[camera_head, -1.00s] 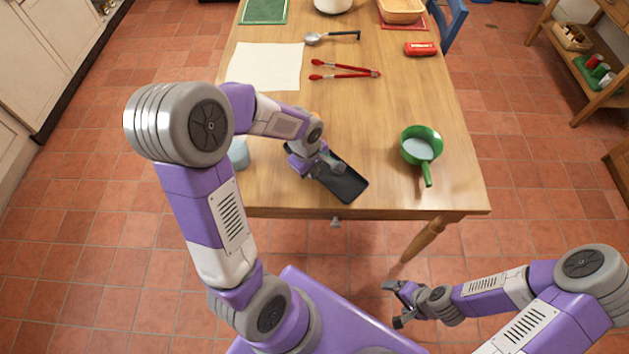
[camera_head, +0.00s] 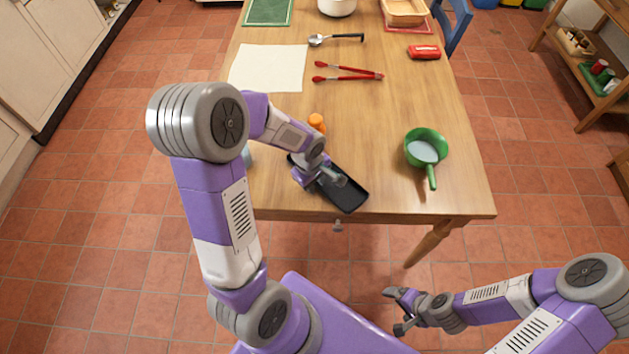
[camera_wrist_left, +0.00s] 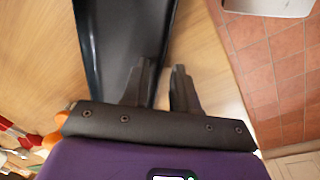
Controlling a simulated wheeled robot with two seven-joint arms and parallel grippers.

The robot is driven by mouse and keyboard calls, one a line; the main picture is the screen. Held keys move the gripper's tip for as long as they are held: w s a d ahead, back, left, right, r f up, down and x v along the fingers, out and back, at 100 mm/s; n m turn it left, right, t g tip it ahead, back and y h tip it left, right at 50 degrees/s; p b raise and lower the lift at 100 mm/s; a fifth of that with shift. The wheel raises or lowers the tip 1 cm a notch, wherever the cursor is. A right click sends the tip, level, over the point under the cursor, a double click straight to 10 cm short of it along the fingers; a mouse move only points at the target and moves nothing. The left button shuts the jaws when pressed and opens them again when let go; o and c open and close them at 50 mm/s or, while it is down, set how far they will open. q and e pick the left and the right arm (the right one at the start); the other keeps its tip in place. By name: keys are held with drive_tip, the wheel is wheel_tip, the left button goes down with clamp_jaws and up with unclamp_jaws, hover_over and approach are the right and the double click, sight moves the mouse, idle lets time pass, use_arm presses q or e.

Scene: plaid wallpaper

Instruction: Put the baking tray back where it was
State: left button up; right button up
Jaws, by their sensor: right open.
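The black baking tray (camera_head: 345,193) is at the table's near edge, slanting down to the right. Whether it rests on the table or is slightly raised, I cannot tell. My left gripper (camera_head: 330,179) is at the tray, on its side. In the left wrist view, the two fingers (camera_wrist_left: 161,78) are close together with the rim of the tray (camera_wrist_left: 115,40) between them. That gripper appears shut on the tray's long rim. My right gripper (camera_head: 397,311) is open and empty, low in front of the table and apart from it.
A green pan (camera_head: 426,150) stands right of the tray. An orange item (camera_head: 316,122) is just behind my left gripper. Red tongs (camera_head: 347,73), a ladle (camera_head: 337,39) and a white cloth (camera_head: 268,68) lie further back. The table's middle is clear.

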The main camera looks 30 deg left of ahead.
use_arm(q)
drive_tip(key=shift+r, duration=0.2)
wheel_tip(320, 180, up, 12)
drive_tip(key=s+p, duration=0.1)
drive_tip(key=p, duration=0.3)
drive_tip(key=shift+s+a, duration=0.15)
drive_tip(key=shift+s, duration=0.15)
drive_tip(key=shift+f, duration=0.1)
